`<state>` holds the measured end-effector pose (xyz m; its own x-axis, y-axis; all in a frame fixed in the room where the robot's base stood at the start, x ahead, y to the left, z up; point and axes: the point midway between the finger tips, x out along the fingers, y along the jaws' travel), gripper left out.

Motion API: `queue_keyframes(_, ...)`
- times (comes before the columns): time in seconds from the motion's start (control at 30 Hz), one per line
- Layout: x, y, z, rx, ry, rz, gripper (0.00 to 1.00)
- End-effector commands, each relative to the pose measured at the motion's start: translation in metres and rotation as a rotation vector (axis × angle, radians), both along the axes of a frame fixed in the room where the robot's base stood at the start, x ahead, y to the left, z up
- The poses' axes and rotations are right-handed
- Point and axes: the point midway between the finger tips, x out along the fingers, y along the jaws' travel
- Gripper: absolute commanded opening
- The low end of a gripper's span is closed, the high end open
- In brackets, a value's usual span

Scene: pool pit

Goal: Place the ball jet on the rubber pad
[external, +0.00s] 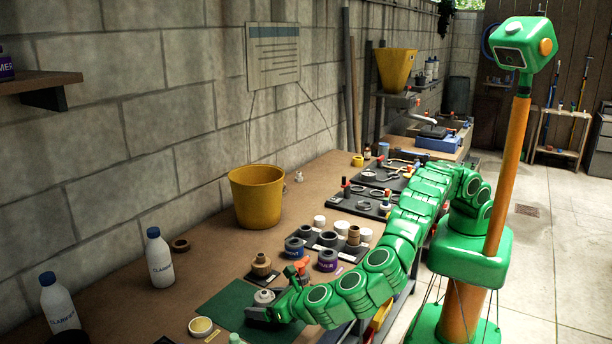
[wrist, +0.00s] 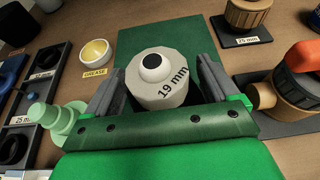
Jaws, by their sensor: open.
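A pale grey-white ball jet marked "19 mm", with a dark round centre, is in the wrist view (wrist: 160,92) and is small in the external view (external: 264,296). It appears to stand upright on the green rubber pad (wrist: 135,48), which also shows on the bench in the external view (external: 217,303). My gripper (wrist: 158,70) is open, with one finger on each side of the ball jet; I cannot tell whether either finger touches it. My gripper is low over the pad in the external view (external: 266,306). The jet's lower part is partly hidden by my gripper.
A grease tin (wrist: 95,52) and a pale green fitting (wrist: 55,122) are left of my gripper. A brown fitting with an orange top (wrist: 297,90) is close on the right. A yellow bucket (external: 257,197) and white bottles (external: 159,260) stand farther along the bench.

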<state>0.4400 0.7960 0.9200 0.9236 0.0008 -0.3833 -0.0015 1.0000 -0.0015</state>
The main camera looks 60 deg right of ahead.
Motion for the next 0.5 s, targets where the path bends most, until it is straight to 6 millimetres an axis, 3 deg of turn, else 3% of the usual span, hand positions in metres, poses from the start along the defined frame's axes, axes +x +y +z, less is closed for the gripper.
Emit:
queue_keyframes(0.23, -0.004, 0.000, 0.005, 0.000, 0.000, 0.001, 0.88)
queue_keyframes(0.5, -0.044, 0.001, 0.021, 0.002, 0.000, 0.004, 0.88)
